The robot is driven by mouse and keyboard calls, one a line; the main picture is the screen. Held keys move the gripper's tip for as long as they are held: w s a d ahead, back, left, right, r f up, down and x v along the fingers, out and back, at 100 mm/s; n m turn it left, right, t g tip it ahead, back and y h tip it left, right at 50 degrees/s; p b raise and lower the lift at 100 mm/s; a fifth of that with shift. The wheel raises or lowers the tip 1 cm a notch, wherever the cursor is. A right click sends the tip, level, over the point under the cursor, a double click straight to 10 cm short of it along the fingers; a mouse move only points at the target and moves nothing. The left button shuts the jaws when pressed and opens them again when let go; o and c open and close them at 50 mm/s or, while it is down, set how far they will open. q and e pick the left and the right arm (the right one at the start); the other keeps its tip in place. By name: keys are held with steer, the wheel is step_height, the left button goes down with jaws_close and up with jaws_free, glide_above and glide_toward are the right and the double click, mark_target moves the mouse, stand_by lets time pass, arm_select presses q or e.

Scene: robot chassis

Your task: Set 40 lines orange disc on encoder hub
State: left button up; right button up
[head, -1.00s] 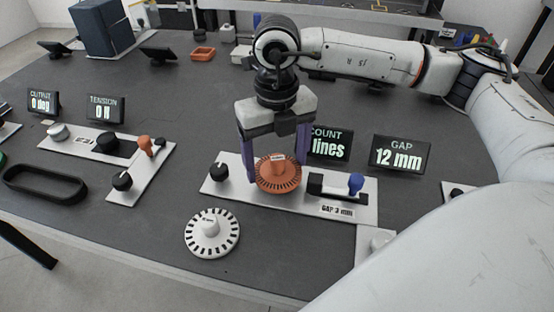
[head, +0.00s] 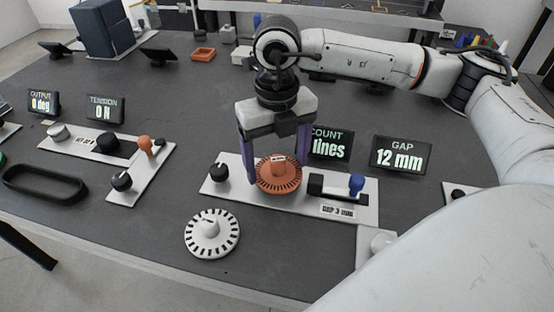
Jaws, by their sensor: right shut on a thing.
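The orange disc (head: 279,183), with dark slots around its rim and a labelled raised centre, is at the middle of the white encoder plate (head: 225,187). My right gripper (head: 277,172) comes down from above with its purple fingers on either side of the disc, shut on it. The disc looks level and low over the plate; I cannot tell whether it rests fully on the hub, which is hidden. A white disc with dark slots (head: 212,245) lies on the table in front of the plate. My left gripper is out of view.
The plate also holds a black knob (head: 219,172) and a slider with a blue handle (head: 356,184). Behind stand a count display (head: 331,145), partly hidden by a finger, and a gap display (head: 401,155) reading 12 mm. A black belt loop (head: 45,182) lies left.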

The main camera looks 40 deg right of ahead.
steer(key=shift+f+b, duration=0.4)
steer(key=shift+f, duration=0.15)
steer(key=o, duration=0.8)
